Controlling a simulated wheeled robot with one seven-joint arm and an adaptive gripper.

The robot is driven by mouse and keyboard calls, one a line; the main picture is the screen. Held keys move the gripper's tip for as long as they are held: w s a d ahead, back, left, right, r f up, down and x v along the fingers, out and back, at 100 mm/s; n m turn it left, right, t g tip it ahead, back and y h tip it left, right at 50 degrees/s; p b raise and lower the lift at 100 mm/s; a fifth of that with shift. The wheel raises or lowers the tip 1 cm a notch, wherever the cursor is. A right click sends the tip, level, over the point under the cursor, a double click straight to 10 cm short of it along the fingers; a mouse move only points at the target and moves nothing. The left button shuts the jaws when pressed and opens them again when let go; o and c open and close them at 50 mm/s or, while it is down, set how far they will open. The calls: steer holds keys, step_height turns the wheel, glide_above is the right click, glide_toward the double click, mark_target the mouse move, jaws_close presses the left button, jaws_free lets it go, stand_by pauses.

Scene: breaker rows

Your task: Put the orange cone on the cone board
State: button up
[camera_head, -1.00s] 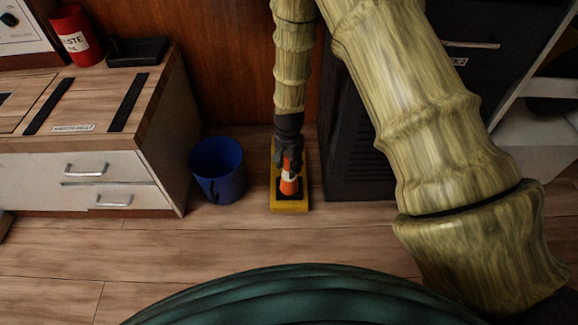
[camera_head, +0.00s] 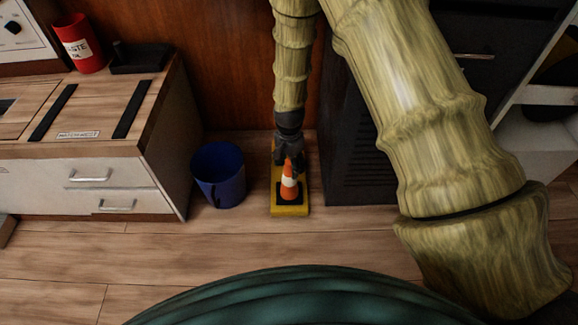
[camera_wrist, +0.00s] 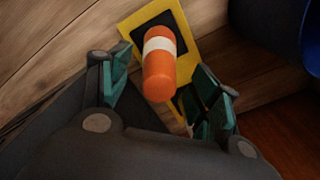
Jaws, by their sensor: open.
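The orange cone (camera_head: 289,183) with a white band stands upright on the yellow cone board (camera_head: 276,206), on its near end, with its black base against the board. The wrist view shows the cone (camera_wrist: 159,75) from above, on the yellow board (camera_wrist: 196,48). My gripper (camera_head: 290,160) is just above the cone in the head view. In the wrist view my gripper (camera_wrist: 166,92) is open, one finger on each side of the cone's tip, with gaps showing on both sides. The far part of the board is hidden behind my gripper.
A blue bin (camera_head: 218,174) stands on the floor just left of the board. A white drawer cabinet (camera_head: 70,182) with a wooden top is further left. A dark cabinet (camera_head: 360,165) stands close on the right. The wood floor in front is clear.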

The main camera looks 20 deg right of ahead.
step_height(320, 180, up, 8)
steer(key=p, duration=0.3)
steer(key=shift+r+p, duration=0.15)
steer(key=shift+p, duration=0.2)
steer(key=shift+s, duration=0.1)
